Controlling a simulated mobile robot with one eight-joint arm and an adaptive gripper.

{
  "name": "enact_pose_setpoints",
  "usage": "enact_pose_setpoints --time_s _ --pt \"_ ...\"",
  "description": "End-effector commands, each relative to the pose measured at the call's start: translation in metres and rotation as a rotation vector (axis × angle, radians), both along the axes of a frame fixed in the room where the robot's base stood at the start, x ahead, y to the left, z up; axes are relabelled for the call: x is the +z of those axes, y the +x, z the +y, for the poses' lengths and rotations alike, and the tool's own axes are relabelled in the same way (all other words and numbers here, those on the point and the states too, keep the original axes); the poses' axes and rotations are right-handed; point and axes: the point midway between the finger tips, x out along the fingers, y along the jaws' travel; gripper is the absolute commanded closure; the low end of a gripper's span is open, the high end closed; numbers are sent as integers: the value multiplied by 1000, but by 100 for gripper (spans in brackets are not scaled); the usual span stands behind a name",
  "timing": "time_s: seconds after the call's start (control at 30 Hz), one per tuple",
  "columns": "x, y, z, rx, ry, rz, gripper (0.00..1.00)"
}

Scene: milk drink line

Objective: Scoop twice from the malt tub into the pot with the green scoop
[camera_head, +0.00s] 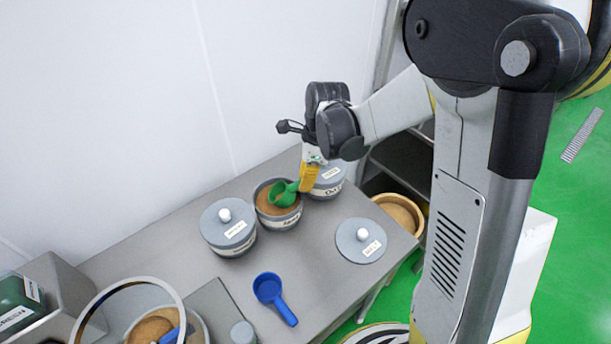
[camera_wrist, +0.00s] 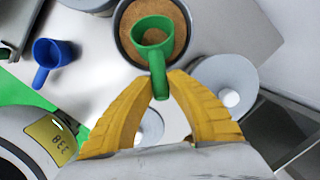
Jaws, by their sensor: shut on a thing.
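My gripper (camera_head: 308,178) is shut on the handle of the green scoop (camera_head: 284,194). In the wrist view, the yellow fingers of my gripper (camera_wrist: 160,84) close on the handle of the green scoop (camera_wrist: 154,48). The scoop's bowl is over the brown powder of an open grey tub (camera_head: 279,223), inside the rim's outline. I cannot tell whether it touches the powder. The tub also shows in the wrist view (camera_wrist: 186,20); its label is too small to read surely.
A lidded tub (camera_head: 230,240) stands left of the open tub, another (camera_head: 328,183) behind it right. A loose grey lid (camera_head: 361,241) and a blue scoop (camera_head: 273,291) lie on the table. A round vessel with brown contents (camera_head: 155,328) is at lower left.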

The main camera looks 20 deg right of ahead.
Motion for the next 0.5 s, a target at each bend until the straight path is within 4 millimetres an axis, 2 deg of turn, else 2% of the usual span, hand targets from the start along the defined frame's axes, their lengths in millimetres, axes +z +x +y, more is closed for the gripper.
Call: enact_pose_setpoints --time_s 0.03,0.33,0.5 --pt "-8 0 0 0 1 0 100" --pt "-34 0 0 0 2 -1 100" --pt "-30 5 16 2 3 0 100"
